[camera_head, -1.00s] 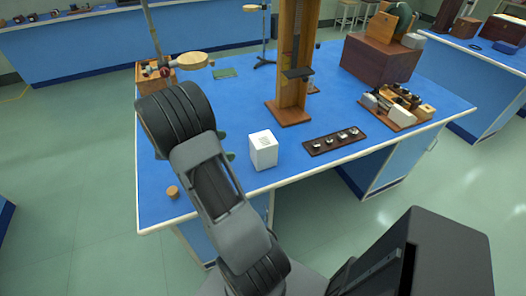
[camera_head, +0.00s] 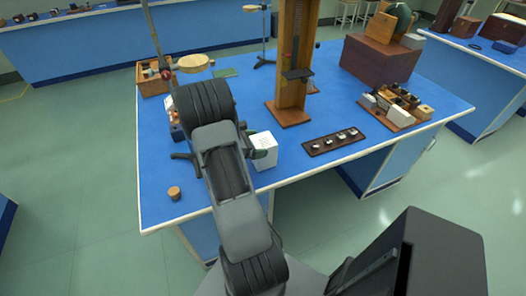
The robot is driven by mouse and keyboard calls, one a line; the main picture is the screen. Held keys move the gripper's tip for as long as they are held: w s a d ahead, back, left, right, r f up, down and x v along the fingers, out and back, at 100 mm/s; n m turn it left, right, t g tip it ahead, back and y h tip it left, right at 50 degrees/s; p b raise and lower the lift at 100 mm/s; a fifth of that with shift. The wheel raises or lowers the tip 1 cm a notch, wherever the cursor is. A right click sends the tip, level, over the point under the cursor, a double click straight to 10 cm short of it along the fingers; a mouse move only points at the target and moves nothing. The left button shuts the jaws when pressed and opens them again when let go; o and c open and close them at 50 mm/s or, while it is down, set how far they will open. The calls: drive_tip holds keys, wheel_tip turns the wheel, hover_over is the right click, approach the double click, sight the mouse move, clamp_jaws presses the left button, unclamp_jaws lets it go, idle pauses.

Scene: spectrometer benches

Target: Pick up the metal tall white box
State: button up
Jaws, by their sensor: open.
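My arm reaches over the bench from below. The rest of my gripper is hidden behind my arm. My gripper is open, and the box stands on the bench. I cannot tell whether the visible piece touches the box or lies around it.
A dark tray with small metal pieces (camera_head: 334,142) lies right of the box. A tall wooden stand (camera_head: 290,110) rises behind it. A small cork-like cylinder (camera_head: 174,193) is at the front left. A reddish wooden chest (camera_head: 379,58) and a wooden-based instrument (camera_head: 398,107) are at the right.

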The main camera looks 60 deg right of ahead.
drive_tip(key=shift+x, duration=1.05)
drive_tip(key=shift+c, duration=0.4)
drive_tip(key=c, duration=1.2)
drive_tip(key=shift+c, duration=0.7)
drive_tip(key=shift+r, duration=0.2)
